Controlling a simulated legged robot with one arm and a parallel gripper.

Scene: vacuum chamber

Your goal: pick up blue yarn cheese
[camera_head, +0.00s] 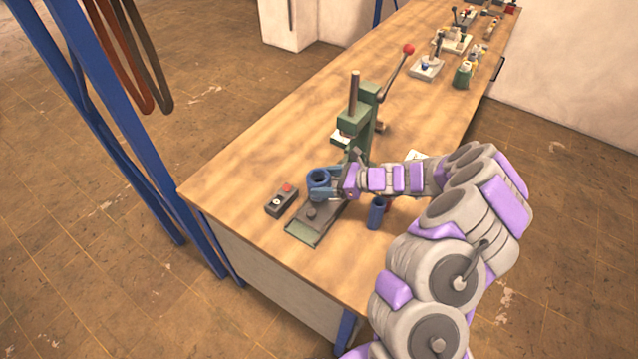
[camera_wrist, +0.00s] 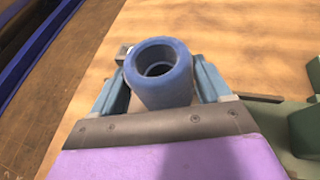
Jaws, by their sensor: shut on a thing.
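The blue yarn cheese (camera_head: 319,177) is a short blue cylinder with a hole through its middle. My gripper (camera_head: 325,183) is shut on it, above the green machine's base plate near the table's front end. In the wrist view the blue yarn cheese (camera_wrist: 160,76) sits between the two blue-grey fingers of my gripper (camera_wrist: 162,85), its open end facing the camera. Its lower part is hidden by the gripper body. I cannot tell how far it is above the plate.
A green press (camera_head: 358,125) with a red-knobbed lever stands just behind my gripper. A control box (camera_head: 282,200) with a red button lies to the left. Another blue cylinder (camera_head: 376,213) stands to the right. Several items stand at the table's far end. The wooden tabletop (camera_head: 240,180) is clear at left.

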